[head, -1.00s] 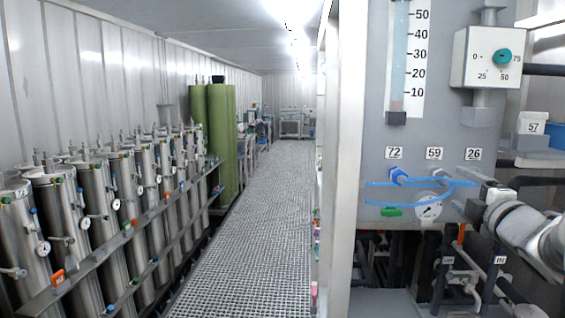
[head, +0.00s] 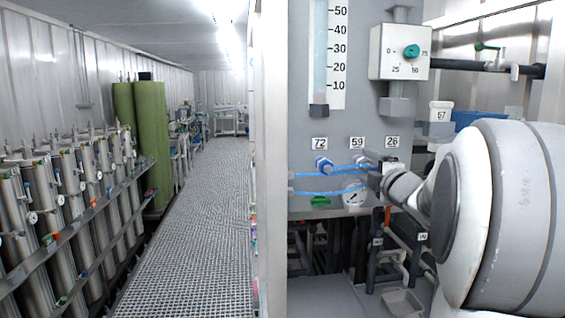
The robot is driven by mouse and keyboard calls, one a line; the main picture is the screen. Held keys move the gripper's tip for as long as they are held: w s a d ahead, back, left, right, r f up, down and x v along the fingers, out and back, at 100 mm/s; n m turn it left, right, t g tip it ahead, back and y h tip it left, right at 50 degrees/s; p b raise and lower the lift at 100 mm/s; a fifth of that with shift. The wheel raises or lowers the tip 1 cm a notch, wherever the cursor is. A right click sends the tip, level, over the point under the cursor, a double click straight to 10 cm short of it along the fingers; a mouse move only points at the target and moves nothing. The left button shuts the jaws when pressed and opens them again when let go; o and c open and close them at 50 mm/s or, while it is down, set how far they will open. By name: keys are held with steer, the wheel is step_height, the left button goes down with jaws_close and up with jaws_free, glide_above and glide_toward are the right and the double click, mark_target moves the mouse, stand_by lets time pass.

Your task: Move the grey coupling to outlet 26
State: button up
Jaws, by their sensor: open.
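The grey panel carries labels 72, 59 and 26 in a row. A blue coupling (head: 322,166) sits below label 72. My gripper (head: 372,168) is open, at the panel just below labels 59 and 26, and covers most of both outlets. A small grey part shows beside its tips under label 59; I cannot tell if it is the grey coupling, an outlet or a fingertip. Two strands of thin blue hose (head: 325,192) run from the panel's left edge towards the gripper. I cannot tell whether anything lies between the fingers.
A round gauge (head: 353,193) and a green handle (head: 320,201) sit just below the outlets. A box with a teal knob (head: 411,51) juts out above. Pipes and a pale tray (head: 403,303) are below. My arm fills the right side.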

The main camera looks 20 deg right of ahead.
mark_target(370, 168)
steer(key=shift+x, duration=0.95)
steer(key=shift+b, duration=0.5)
stand_by(0.3)
steer(key=shift+c, duration=0.3)
jaws_close()
steer(key=shift+s+f, duration=0.1)
steer(key=shift+s, duration=0.1)
steer(key=shift+s+a, duration=0.1)
steer(key=shift+s, duration=0.45)
steer(key=shift+b+v, duration=0.3)
steer(key=shift+v, duration=2)
